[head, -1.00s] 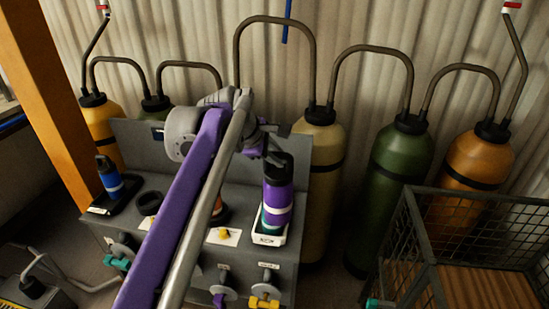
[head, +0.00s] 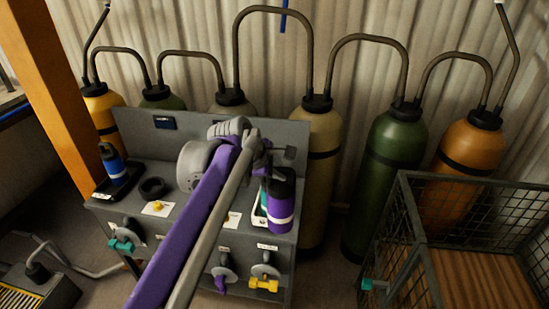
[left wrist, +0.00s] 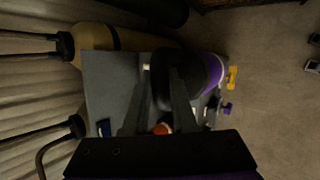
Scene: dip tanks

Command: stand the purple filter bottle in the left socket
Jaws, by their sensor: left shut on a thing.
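The purple filter bottle (head: 281,212), with a black cap and a pale band, stands roughly upright at the right end of the grey bench. My left gripper (head: 266,168) is shut on it near the cap; the fingers are partly hidden by my arm. In the left wrist view the gripper (left wrist: 165,100) reaches the black cap, with the purple body (left wrist: 213,70) beyond. The bottle overlaps the right side of a white tray (head: 258,217); I cannot tell its clearance. An empty-looking black ring socket (head: 152,188) is on the bench's left. My right gripper is not in view.
Valves with teal, purple and yellow handles (head: 263,284) stick out in front. Tall cylinders (head: 390,150) stand behind, and a wire crate (head: 420,235) is at right.

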